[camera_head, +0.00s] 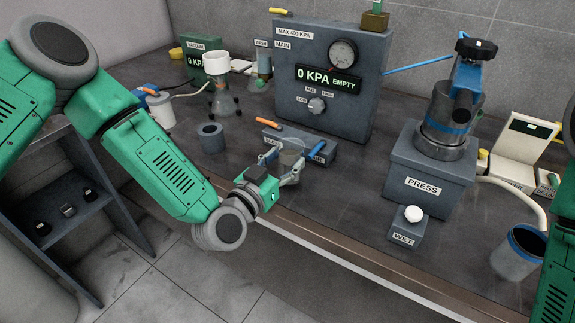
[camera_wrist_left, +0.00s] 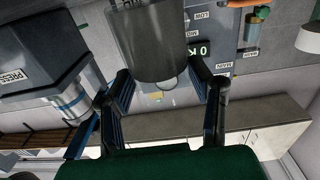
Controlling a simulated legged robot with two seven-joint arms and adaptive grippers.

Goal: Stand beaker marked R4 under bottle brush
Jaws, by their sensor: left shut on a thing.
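My left gripper (camera_head: 288,174) reaches over the bench's front edge and is shut on a clear greyish beaker (camera_head: 291,157). In the left wrist view the beaker (camera_wrist_left: 153,42) shows as a dark, see-through cylinder between the fingers (camera_wrist_left: 160,85). I cannot read an R4 mark on it. In the head view it is in front of a low grey block (camera_head: 318,152) with an orange and a blue handle; I cannot tell whether it touches the block. I cannot make out a bottle brush for certain. My right gripper is out of view.
A grey gauge box (camera_head: 335,100) reading 0 KPA stands behind. The press (camera_head: 430,180) and a WET box (camera_head: 407,227) stand to the right, with a blue-rimmed container (camera_head: 517,262) beyond. A grey ring (camera_head: 210,138) and a flask (camera_head: 222,103) stand left.

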